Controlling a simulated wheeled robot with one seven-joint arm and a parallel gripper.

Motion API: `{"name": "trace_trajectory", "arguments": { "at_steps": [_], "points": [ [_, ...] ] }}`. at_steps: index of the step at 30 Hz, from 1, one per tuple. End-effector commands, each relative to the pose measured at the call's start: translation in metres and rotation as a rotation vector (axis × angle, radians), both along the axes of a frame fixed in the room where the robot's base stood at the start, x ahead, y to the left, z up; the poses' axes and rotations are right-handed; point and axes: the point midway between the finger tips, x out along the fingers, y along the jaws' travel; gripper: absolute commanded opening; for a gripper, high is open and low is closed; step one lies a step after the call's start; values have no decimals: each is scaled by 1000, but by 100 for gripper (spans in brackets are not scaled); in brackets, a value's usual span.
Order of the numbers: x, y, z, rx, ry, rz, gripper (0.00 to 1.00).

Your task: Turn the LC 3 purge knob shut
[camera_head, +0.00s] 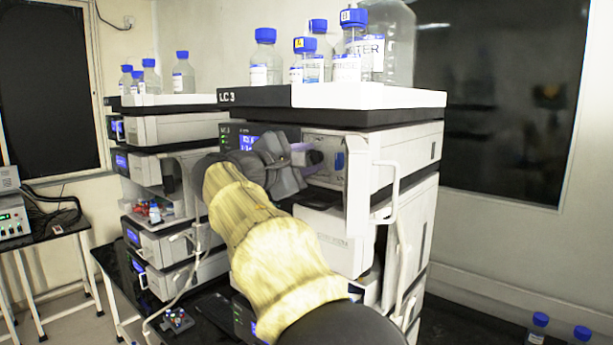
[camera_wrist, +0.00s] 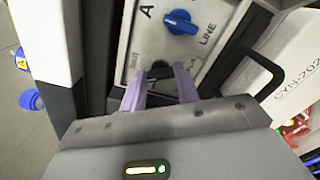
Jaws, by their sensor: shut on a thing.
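The LC 3 stack (camera_head: 226,97) stands in the middle of the head view, with its name on the dark top edge. The purge knob (camera_head: 316,157) is a small black knob on the front of its upper module. My gripper (camera_head: 307,157) reaches it from the left, its lilac fingers on either side. In the wrist view the fingers (camera_wrist: 160,80) are shut on the dark purge knob (camera_wrist: 160,72), which they partly hide. Its exact angle is not clear. Lettering beside it is partly readable.
A blue knob (camera_wrist: 180,22) marked A and LINE sits close by on the same panel. An open white door (camera_head: 358,187) stands out just right of the knobs. Blue-capped bottles (camera_head: 265,58) stand on top. A second stack (camera_head: 160,130) is behind at left.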

Motion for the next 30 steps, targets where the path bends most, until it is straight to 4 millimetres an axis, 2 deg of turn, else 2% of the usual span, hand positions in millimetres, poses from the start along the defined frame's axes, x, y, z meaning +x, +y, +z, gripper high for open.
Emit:
{"name": "trace_trajectory", "arguments": {
  "at_steps": [15, 30],
  "points": [
    [0, -1, -3, 347, -275, 0, 8],
    [0, -1, -2, 452, -353, -1, 8]
  ]
}}
